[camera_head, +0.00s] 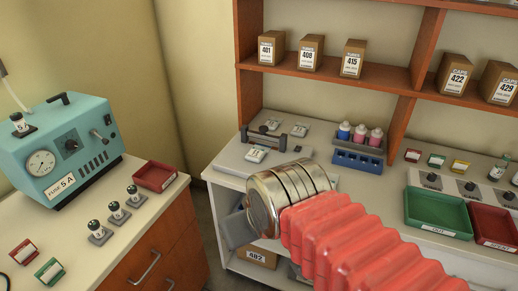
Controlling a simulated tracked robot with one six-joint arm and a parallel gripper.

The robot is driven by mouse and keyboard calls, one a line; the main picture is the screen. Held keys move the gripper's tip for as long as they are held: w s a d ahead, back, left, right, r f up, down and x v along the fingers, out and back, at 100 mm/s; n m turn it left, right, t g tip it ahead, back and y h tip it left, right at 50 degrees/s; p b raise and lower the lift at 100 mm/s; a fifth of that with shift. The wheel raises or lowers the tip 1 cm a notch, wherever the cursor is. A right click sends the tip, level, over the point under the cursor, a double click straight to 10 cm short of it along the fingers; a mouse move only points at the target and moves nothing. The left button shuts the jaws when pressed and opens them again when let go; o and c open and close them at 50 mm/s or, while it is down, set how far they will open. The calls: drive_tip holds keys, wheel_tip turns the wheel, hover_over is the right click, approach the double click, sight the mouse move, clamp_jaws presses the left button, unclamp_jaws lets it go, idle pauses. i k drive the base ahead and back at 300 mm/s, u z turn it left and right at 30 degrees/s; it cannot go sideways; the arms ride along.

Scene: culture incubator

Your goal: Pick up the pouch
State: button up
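I cannot make out for sure which thing is the pouch. Small flat pieces with white labels lie on a pale grey panel on the white counter: one at the front (255,155), one at the right (299,130) and one at the back (272,124). They are too small to identify. My gripper (238,229) shows only as a grey part at the end of my silver wrist, in front of the counter's edge and below the panel. My wrist hides most of it, so its fingers and anything between them cannot be seen.
A blue rack (358,159) with coloured-cap bottles stands behind my arm. Green (437,211) and red (493,226) trays are at the right. A teal machine (72,150) and a red tray (155,176) are on the left bench. Boxes line the shelf (330,74). A gap separates bench and counter.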

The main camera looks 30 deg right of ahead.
sight(257, 154)
drive_tip(key=u, duration=0.4)
drive_tip(key=i, duration=0.9)
drive_tip(key=u, duration=0.65)
